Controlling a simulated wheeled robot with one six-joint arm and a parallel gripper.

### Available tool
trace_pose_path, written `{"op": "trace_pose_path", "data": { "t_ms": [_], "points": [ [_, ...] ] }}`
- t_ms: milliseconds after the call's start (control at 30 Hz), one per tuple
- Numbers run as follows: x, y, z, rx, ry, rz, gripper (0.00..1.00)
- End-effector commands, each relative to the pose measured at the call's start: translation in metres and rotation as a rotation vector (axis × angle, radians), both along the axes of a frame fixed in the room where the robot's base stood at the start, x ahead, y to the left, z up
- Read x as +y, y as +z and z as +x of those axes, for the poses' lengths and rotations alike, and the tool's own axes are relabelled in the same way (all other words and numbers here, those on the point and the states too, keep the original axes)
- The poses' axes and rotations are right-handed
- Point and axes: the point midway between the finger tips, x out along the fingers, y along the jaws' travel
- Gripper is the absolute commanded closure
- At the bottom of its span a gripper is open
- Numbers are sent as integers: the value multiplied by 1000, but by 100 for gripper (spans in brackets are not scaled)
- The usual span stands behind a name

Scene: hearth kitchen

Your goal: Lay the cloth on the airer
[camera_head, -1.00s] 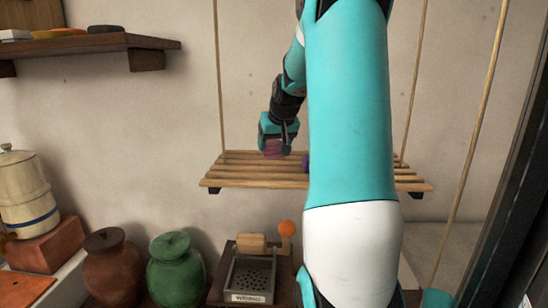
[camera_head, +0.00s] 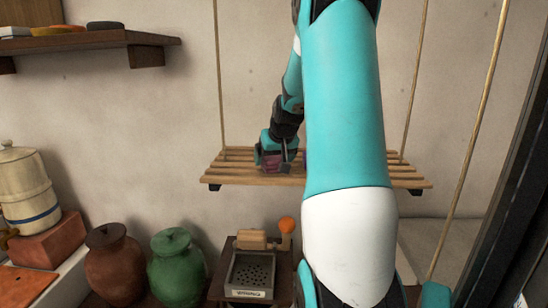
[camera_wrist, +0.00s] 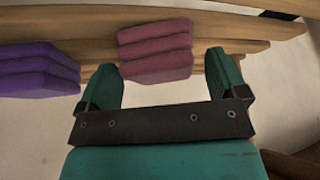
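A folded maroon cloth (camera_wrist: 155,52) lies on the slats of the hanging wooden airer (camera_head: 235,178), left of its middle; it also shows in the head view (camera_head: 270,163). My gripper (camera_wrist: 165,75) is low over the airer at the cloth; it also shows in the head view (camera_head: 273,158). In the wrist view its two teal fingers stand wide apart, one on each side of the cloth, with gaps showing. A folded purple cloth (camera_wrist: 38,70) lies on the slats to the left in the wrist view. In the head view my arm hides part of the airer.
Ropes (camera_head: 414,80) hold the airer at its sides. Below stand a brown jar (camera_head: 112,265), a green jar (camera_head: 175,268) and a grater box (camera_head: 250,272) with an orange knob. A shelf (camera_head: 90,42) is at upper left. A dark frame (camera_head: 505,180) is at right.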

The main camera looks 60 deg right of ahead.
Motion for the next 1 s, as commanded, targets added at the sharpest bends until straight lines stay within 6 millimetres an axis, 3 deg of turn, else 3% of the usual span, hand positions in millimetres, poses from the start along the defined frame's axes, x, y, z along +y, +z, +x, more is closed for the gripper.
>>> {"op": "trace_pose_path", "data": {
  "t_ms": [333,700,1000],
  "points": [
    [2,11,-4,-3,-1,-3,9],
    [26,76,-37,-4,-2,-5,9],
    [36,104,-50,0,-1,-1,9]
  ]
}}
